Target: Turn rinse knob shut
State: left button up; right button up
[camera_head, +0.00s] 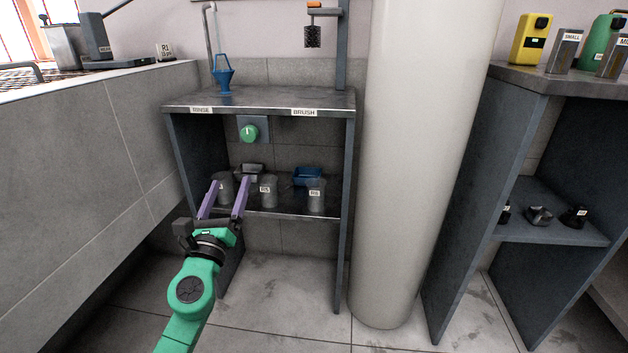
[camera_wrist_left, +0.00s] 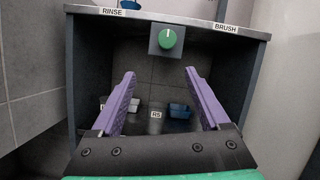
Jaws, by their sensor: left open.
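The rinse knob is a round green knob (camera_head: 249,132) on a grey plate under the bench top, below and right of the RINSE label (camera_head: 201,110). A pale mark on it points up. It also shows in the left wrist view (camera_wrist_left: 167,38), above and beyond the fingers. My left gripper (camera_head: 229,183) is open, its two purple fingers apart with nothing held. In the head view it is below the knob, in front of the lower shelf, and not touching the knob. It also shows in the left wrist view (camera_wrist_left: 158,75). My right gripper is not in view.
The lower shelf (camera_head: 290,213) holds several grey labelled cups (camera_head: 268,190) and a blue tray (camera_head: 308,176). A blue funnel-like holder (camera_head: 223,75) stands on the bench top (camera_head: 270,100). A thick white column (camera_head: 415,170) stands close on the right. A tiled wall (camera_head: 90,150) bounds the left.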

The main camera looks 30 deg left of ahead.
aim_at(248, 138)
pick_arm(q)
jog(key=shift+m+t, duration=0.3)
jog(key=shift+m, duration=0.2)
jog(key=p+x, duration=0.1)
jog(key=x, duration=0.4)
jog(key=p+x, duration=0.1)
jog(key=x, duration=0.3)
jog(key=d+r+p+x, duration=0.1)
jog(key=x, duration=0.4)
jog(key=shift+w+r, duration=0.2)
jog(key=shift+w, duration=0.05)
grip_shut()
